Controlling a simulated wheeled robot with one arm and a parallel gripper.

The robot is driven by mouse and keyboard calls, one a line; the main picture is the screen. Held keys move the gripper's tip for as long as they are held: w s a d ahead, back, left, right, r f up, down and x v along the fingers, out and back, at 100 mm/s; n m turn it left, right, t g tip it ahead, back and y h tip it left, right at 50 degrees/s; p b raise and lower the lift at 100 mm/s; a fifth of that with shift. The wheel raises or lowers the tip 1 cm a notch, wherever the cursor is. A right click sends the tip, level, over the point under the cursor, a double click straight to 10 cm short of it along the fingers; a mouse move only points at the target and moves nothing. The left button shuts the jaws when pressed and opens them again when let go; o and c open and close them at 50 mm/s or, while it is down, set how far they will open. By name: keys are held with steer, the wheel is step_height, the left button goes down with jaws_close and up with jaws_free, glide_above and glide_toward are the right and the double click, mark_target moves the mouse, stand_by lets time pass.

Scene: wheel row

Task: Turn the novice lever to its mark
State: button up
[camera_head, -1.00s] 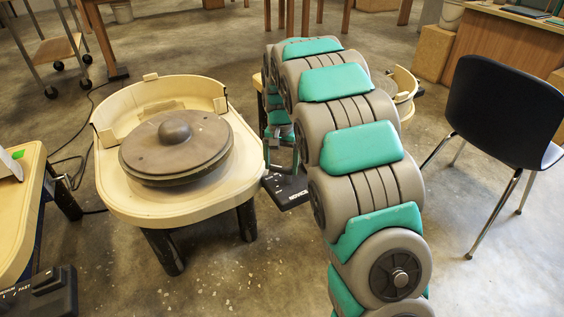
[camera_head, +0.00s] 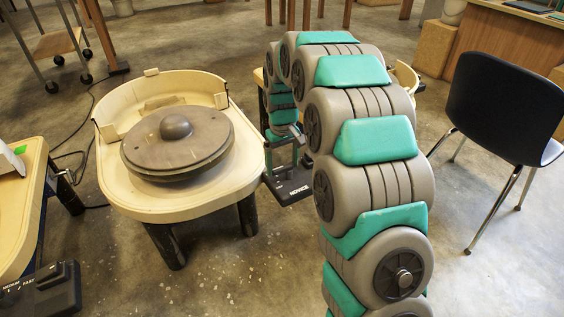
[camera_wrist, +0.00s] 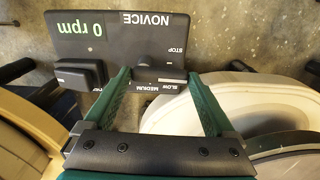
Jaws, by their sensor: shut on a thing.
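The novice control box (camera_wrist: 110,30) is dark, with its lettering upside down in the wrist view and a green "0 rpm" readout. It stands on the floor right of the nearest wheel in the head view (camera_head: 292,193). The novice lever (camera_wrist: 158,62) is a dark knob near the STOP, SLOW and MEDIUM labels; a pale mark shows by SLOW. My gripper (camera_wrist: 157,75) has its green fingers on either side of the lever and is shut on it. The exact finger contact is hard to see. In the head view my arm partly hides the gripper.
A cream pottery wheel (camera_head: 210,195) with a grey disc stands left of the novice box. Another control box (camera_head: 45,290) is at lower left, beside another cream wheel table (camera_head: 22,225). A black chair (camera_head: 500,105) stands at right. Bare floor lies in front.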

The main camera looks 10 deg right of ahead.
mark_target(283, 167)
steer(key=shift+n, duration=0.3)
steer(key=o, duration=1.1)
steer(key=shift+c, duration=0.2)
step_height(283, 167, up, 8)
steer(key=shift+f, duration=0.15)
steer(key=shift+s, duration=0.1)
